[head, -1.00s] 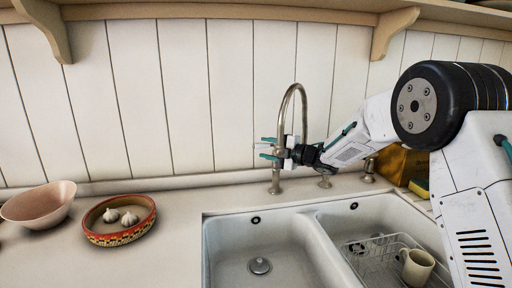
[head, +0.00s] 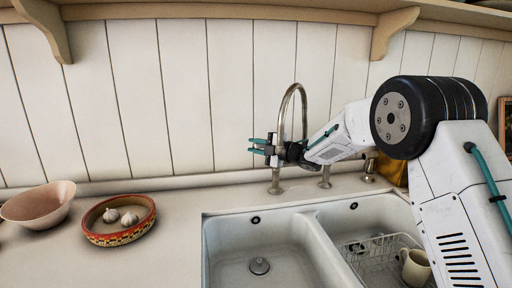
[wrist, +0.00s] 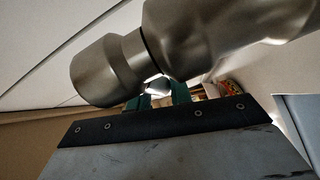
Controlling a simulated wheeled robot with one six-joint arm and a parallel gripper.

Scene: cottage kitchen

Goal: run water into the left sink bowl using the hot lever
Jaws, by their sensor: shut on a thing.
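The steel tap arches over the back of the sink, and its spout (head: 301,92) shows above my gripper. My gripper (head: 262,146) is at the left tap post (head: 275,184), with its teal fingers pointing left. It is shut on the hot lever, which is mostly hidden by the fingers. In the wrist view, thick steel tap fittings (wrist: 105,72) fill the upper part, close in front of the teal fingers (wrist: 160,100). The left sink bowl (head: 226,248) lies below, with a round drain; no water shows in it.
The right bowl (head: 345,225) holds a wire rack (head: 375,262) and a cream mug (head: 414,266). A patterned dish (head: 100,238) with garlic and a pink bowl (head: 38,205) stand on the left counter. A panelled wall rises close behind the tap.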

